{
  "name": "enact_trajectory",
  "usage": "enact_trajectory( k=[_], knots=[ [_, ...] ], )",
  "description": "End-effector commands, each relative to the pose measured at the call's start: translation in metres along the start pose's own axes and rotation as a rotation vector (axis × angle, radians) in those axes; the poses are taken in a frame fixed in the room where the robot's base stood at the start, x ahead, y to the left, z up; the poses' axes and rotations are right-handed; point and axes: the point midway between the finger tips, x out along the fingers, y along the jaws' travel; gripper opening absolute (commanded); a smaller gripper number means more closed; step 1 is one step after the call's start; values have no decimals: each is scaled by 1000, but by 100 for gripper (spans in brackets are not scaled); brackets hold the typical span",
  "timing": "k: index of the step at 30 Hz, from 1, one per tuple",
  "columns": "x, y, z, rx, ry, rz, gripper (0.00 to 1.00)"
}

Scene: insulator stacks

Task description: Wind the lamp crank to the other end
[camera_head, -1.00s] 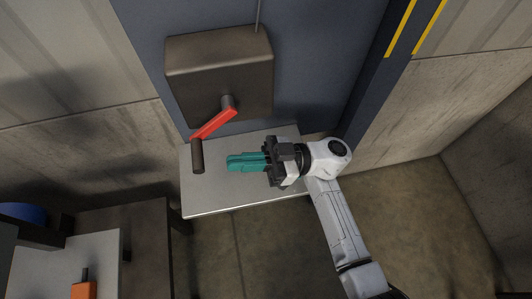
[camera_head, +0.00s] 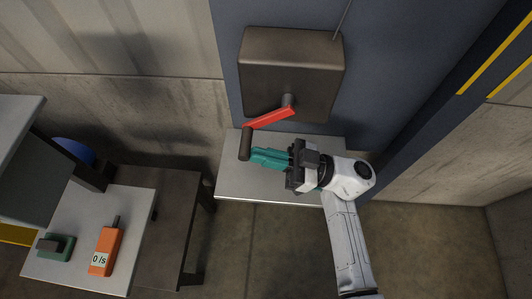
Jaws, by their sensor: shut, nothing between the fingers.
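The lamp crank is a red arm (camera_head: 270,118) on a shaft from a dark brown box (camera_head: 292,72) on the blue wall panel. The arm slants down to the left and ends in a dark cylindrical handle (camera_head: 245,144). My gripper (camera_head: 253,158), with teal fingers, is shut and empty. Its tips point left and lie close to the right side of the handle. I cannot tell whether they touch it.
A light grey shelf (camera_head: 232,180) lies below the crank and gripper. At lower left, a pale table (camera_head: 80,215) holds an orange meter reading 0 /s (camera_head: 105,250) and a green-and-black item (camera_head: 56,247). A dark table (camera_head: 170,225) stands beside it.

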Motion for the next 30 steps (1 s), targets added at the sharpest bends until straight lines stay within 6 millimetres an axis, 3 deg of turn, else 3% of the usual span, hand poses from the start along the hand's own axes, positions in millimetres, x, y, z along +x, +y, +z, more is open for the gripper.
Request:
enact_trajectory(
  k=[14, 23, 30],
  knots=[
    [13, 0, -3, -3, 99, -5, 0],
    [33, -1, -8, -2, 97, -7, 0],
    [49, -3, -12, 3, 331, -12, 0]
  ],
)
